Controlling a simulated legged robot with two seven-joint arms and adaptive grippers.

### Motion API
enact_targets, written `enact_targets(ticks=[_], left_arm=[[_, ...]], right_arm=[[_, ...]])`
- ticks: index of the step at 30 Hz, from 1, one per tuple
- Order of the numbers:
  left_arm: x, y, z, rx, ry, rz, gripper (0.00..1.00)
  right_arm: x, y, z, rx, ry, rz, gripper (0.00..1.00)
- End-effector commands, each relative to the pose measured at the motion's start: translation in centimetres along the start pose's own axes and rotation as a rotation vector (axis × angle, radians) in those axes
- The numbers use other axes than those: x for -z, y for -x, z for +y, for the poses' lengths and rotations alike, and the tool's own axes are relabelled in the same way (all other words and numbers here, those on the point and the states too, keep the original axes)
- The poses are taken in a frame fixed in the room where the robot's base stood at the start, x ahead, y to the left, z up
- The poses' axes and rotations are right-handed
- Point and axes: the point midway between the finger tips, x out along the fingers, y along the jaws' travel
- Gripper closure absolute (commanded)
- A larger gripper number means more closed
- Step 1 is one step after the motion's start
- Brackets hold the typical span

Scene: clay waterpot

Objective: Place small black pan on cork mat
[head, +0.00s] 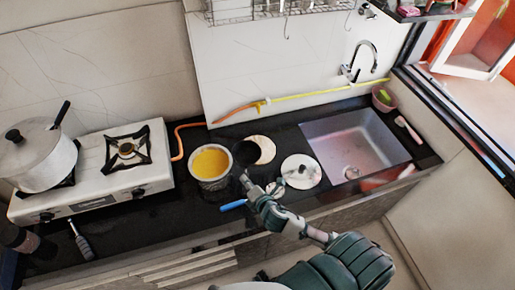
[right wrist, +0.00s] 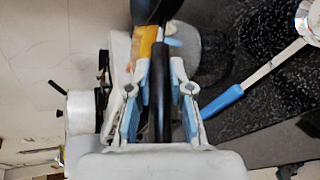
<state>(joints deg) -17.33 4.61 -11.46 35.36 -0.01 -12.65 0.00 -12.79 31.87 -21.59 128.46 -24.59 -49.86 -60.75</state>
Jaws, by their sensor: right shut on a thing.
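My right gripper (head: 252,186) is shut on the black handle of the small black pan (head: 244,153). In the right wrist view the handle (right wrist: 160,95) runs between the blue-padded fingers of the gripper (right wrist: 160,90), and part of the pan (right wrist: 155,12) shows at the top edge. In the head view the pan is between the yellow-filled pot and a round beige mat (head: 265,147), which looks like the cork mat. The pan overlaps the mat's left edge in the picture; I cannot tell whether they touch. My left gripper is not clearly in view.
A pot with yellow contents (head: 211,163) stands just left of the pan. A white disc with a black knob (head: 300,171) lies to the right, before the sink (head: 355,145). A blue-handled utensil (head: 233,205) lies near the front edge. The stove (head: 95,170) holds a silver pot (head: 38,160).

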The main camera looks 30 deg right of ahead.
Motion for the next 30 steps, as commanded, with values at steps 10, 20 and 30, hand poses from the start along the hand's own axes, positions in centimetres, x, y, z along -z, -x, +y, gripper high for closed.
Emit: enact_targets(ticks=[10,20,30], left_arm=[[0.0,-0.1,-0.2,0.002,-0.001,0.0,0.6],[0.5,0.7,0.2,-0.002,0.001,0.007,0.6],[0.7,1.2,0.1,-0.001,0.001,0.01,0.6]], right_arm=[[0.2,1.6,-7.6,0.024,0.02,-0.006,1.0],[-2.6,-3.3,-7.4,0.021,0.034,-0.011,1.0],[-6.7,-10.8,-7.1,0.024,0.031,-0.009,1.0]])
